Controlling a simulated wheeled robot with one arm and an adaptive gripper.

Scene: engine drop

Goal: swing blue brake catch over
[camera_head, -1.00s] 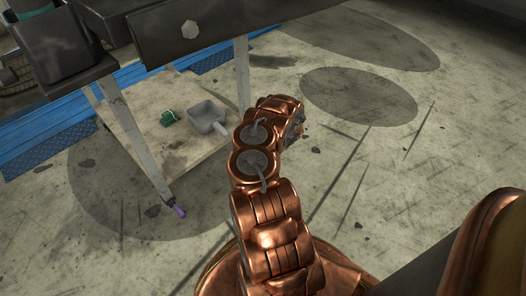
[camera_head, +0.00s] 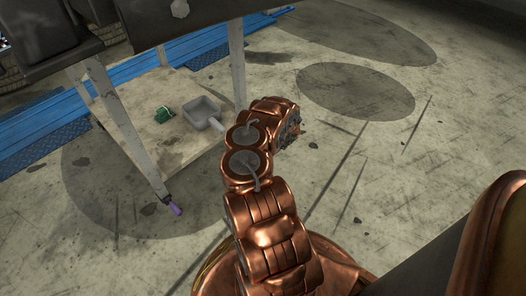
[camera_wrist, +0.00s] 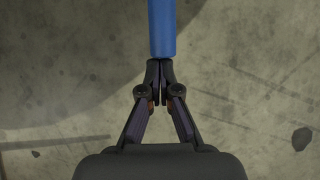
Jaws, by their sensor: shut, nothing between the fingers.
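In the wrist view my gripper (camera_wrist: 160,66) is shut and empty, pointing up the picture. A smooth blue bar (camera_wrist: 161,28) runs straight down from the top edge and ends right at the fingertips; I cannot tell whether it touches them or is the brake catch. In the head view my gripper is hidden behind my copper arm. A small purple piece (camera_head: 175,208) sticks out at the foot of the near table leg (camera_head: 125,125). No part clearly recognisable as the blue catch shows in the head view.
The dark-topped bench (camera_head: 150,22) stands at upper left on pale legs. Its low shelf (camera_head: 150,92) holds a grey scoop-like tray (camera_head: 202,113) and a green item (camera_head: 164,114). Blue strips (camera_head: 40,120) lie behind. The scuffed concrete floor (camera_head: 420,150) on the right is open.

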